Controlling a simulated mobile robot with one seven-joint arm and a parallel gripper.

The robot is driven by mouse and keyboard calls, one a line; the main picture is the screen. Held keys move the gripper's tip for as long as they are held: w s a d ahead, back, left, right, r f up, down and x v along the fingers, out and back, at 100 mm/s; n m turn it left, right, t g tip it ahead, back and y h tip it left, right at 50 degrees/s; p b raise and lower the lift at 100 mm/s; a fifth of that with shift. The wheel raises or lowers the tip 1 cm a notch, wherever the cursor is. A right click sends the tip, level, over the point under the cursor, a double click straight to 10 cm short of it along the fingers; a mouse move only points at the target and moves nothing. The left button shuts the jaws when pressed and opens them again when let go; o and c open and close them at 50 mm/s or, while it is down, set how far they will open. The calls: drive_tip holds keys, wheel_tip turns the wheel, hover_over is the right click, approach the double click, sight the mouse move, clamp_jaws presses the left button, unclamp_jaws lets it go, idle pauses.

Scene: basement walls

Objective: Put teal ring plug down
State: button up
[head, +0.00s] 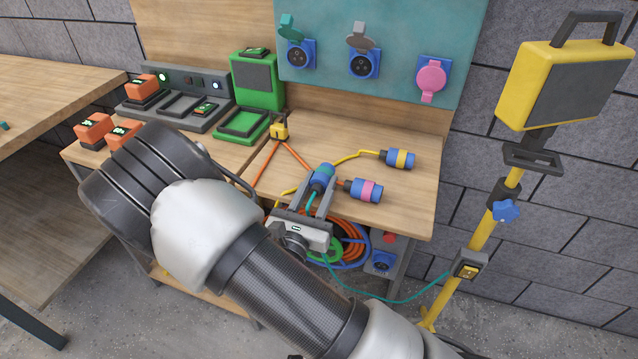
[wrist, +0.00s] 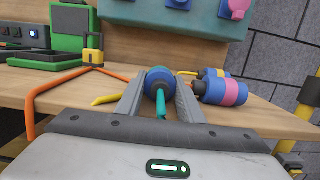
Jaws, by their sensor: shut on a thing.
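The teal ring plug (head: 322,174) is blue with a teal band and a teal cable. My gripper (head: 322,190) is shut on it, above the front part of the workbench top (head: 405,205). In the wrist view the plug (wrist: 159,82) sits between the two fingers (wrist: 160,95), its teal cable running back toward the palm. I cannot tell whether the plug touches the bench top. A plug with a pink band (head: 366,190) lies just right of the fingers, and a plug with a yellow band (head: 398,158) lies farther back.
A teal panel (head: 400,25) with several sockets stands behind the bench. A small yellow padlock-like thing (head: 279,128) and orange and yellow cables lie to the left. A yellow work lamp stand (head: 480,240) is at right. Bare bench top shows at the right front.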

drive_tip(key=o, duration=1.3)
drive_tip(key=shift+c, duration=0.2)
drive_tip(key=shift+r, duration=0.15)
